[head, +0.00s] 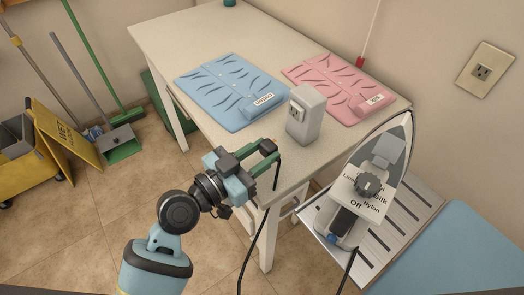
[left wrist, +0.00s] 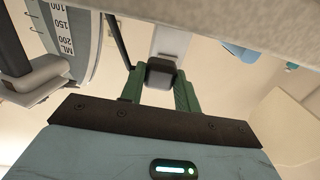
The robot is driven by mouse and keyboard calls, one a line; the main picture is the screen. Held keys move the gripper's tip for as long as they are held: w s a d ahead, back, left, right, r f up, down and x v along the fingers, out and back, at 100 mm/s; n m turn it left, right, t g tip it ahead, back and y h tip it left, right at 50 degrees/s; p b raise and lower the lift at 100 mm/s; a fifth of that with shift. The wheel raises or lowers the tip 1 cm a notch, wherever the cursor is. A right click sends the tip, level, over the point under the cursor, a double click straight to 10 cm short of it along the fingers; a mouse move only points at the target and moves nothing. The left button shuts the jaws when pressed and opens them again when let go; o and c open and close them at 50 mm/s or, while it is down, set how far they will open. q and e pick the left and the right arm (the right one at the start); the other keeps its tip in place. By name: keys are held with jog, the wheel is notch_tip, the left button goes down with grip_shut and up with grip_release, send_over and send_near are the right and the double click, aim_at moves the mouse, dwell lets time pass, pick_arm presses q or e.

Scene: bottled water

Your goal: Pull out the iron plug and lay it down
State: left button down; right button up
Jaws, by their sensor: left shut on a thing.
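My left gripper (head: 268,149) reaches in from the lower left at the table's front edge. Its green fingers are shut on the dark iron plug (left wrist: 161,73), which shows between them in the left wrist view. A black cord (head: 277,174) hangs from the gripper past the table edge. The grey outlet box (head: 311,118) stands upright on the table, right of the gripper, with a gap between them in the head view. The iron (head: 388,150) rests on a slatted stand (head: 405,212) at the right. My right gripper is not in view.
Blue (head: 215,85) and pink (head: 325,72) ridged mats lie on the white table (head: 190,32) behind the outlet box. A wall socket (head: 482,72) is at the right. A yellow sign (head: 65,135), brooms and a dustpan stand left. The table's back left is clear.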

pick_arm(q)
jog(key=shift+f+b, duration=0.85)
jog(key=shift+f, duration=0.4)
jog(key=shift+f+b, duration=0.5)
jog(key=shift+f, duration=0.25)
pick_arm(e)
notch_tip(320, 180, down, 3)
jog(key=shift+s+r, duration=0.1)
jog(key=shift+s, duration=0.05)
pick_arm(q)
jog(key=shift+f, duration=0.1)
jog(key=shift+f+b, duration=0.25)
jog(key=shift+b, duration=0.1)
jog(key=c, duration=0.9)
grip_release()
jog(key=shift+c, duration=0.2)
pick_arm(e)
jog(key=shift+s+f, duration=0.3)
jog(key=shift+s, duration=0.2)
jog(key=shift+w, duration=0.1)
